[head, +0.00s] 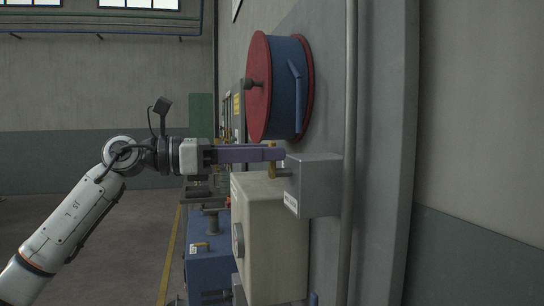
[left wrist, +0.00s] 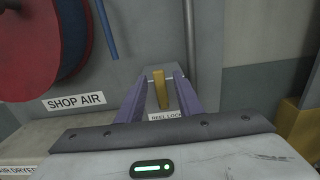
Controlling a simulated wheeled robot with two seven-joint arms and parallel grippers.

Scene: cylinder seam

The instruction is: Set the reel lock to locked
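The reel lock is a yellow lever (left wrist: 160,90) on a grey box (head: 313,185). A "REEL LOCK" label (left wrist: 165,117) shows below the lever in the left wrist view. My left gripper (head: 282,153) reaches in level from the left. In the left wrist view its two fingers (left wrist: 160,78) stand apart, one on each side of the lever, with a narrow gap on both sides. My right gripper is not in view.
A red and blue hose reel (head: 258,85) hangs on the wall just above my left gripper, with a blue hose end (head: 296,85). A cream box (head: 275,235) is below. A vertical pipe (head: 350,120) runs right of the grey box. Open floor lies left.

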